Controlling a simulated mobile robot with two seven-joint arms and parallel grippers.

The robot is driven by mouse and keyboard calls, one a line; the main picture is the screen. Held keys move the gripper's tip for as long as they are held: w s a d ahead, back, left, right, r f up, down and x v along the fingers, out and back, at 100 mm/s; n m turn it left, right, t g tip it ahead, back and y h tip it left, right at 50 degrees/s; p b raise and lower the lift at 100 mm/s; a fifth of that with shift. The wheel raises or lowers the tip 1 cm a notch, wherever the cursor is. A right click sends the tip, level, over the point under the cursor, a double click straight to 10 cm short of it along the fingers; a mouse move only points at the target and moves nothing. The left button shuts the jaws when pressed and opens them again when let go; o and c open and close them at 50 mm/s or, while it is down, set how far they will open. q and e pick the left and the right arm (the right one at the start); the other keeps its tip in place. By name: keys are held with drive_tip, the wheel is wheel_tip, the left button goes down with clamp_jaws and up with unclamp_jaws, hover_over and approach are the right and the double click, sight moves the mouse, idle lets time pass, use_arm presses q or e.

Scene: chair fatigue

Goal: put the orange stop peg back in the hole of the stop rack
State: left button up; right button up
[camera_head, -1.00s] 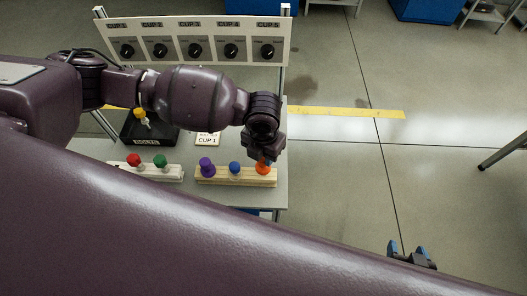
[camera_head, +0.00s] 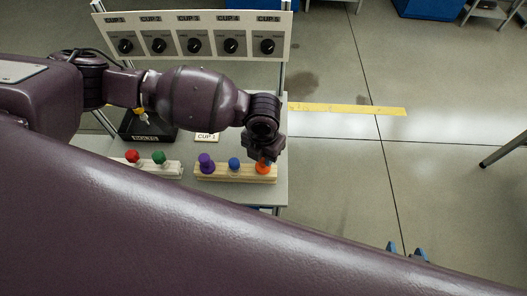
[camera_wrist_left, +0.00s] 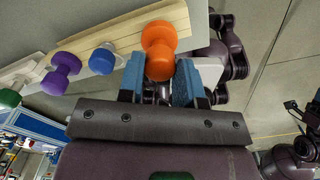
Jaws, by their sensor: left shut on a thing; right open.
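The orange stop peg (camera_head: 263,168) is at the right end of the pale wooden stop rack (camera_head: 218,179). My left gripper (camera_head: 266,158) is above that end, shut on the peg. In the left wrist view the orange peg (camera_wrist_left: 159,42) has its knob between the blue fingers of my left gripper (camera_wrist_left: 160,76). Its far end overlaps the rack (camera_wrist_left: 122,32). I cannot tell whether it is seated in the hole. A purple peg (camera_head: 206,162) and a blue peg (camera_head: 234,164) stand in the same rack. My right gripper (camera_head: 406,251) is open and empty, low at the right.
A second rack (camera_head: 173,169) with a red peg (camera_head: 132,156) and a green peg (camera_head: 158,157) is to the left. A black bolts tray (camera_head: 164,134) and a CUP 1 card (camera_head: 207,136) lie behind. A dial panel (camera_head: 213,46) stands at the back.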

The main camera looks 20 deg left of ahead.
use_arm(q)
drive_tip(key=shift+f, duration=0.25)
use_arm(e)
drive_tip(key=shift+w, duration=0.2)
use_arm(q)
drive_tip(key=shift+f, duration=0.15)
drive_tip(key=shift+f, duration=0.1)
use_arm(e)
drive_tip(key=shift+s+f, duration=0.1)
drive_tip(key=shift+f, duration=0.05)
use_arm(q)
drive_tip(key=shift+f+b, duration=0.25)
drive_tip(key=shift+b, duration=0.05)
drive_tip(key=o, duration=1)
drive_tip(key=shift+c, duration=0.2)
drive_tip(key=shift+r, duration=0.35)
wheel_tip(320, 180, up, 9)
drive_tip(key=shift+p, duration=0.6)
drive_tip(key=shift+r, duration=0.65)
use_arm(e)
drive_tip(key=shift+s+r, duration=0.35)
